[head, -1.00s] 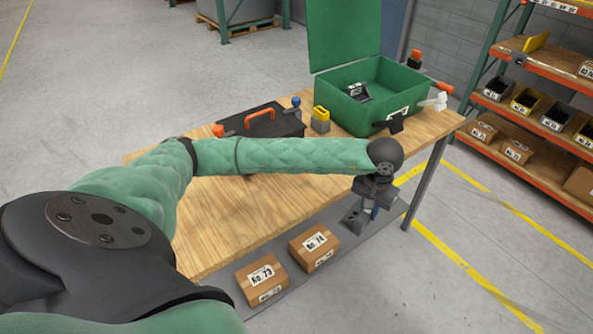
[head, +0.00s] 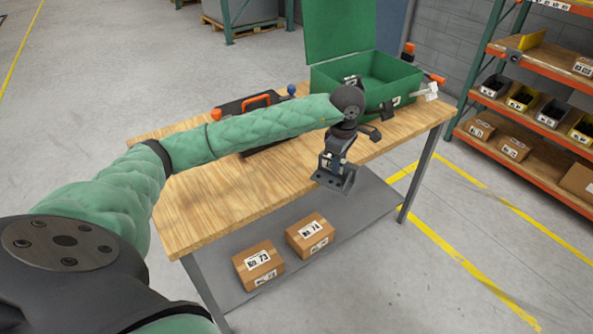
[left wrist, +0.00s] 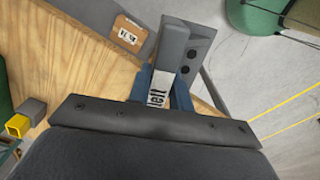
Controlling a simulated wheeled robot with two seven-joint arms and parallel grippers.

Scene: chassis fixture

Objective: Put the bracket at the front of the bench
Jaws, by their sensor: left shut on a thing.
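The dark grey bracket (head: 333,181) is at the front edge of the bench (head: 225,205) in the head view. My left gripper (head: 338,160) is shut on it from above. In the left wrist view the bracket (left wrist: 187,45), a plate with dark holes and an upright part, shows between the blue fingers of my left gripper (left wrist: 168,95). There the wooden bench top (left wrist: 80,65) lies to its left, and the floor shows to its right. I cannot tell whether the bracket touches the bench. My right gripper is not in view.
An open green case (head: 385,80) stands at the bench's right end. A black toolbox (head: 232,107) with an orange handle is at the back, partly behind my left arm. Two cartons (head: 258,266) (head: 310,235) lie on the lower shelf. The front left bench top is clear.

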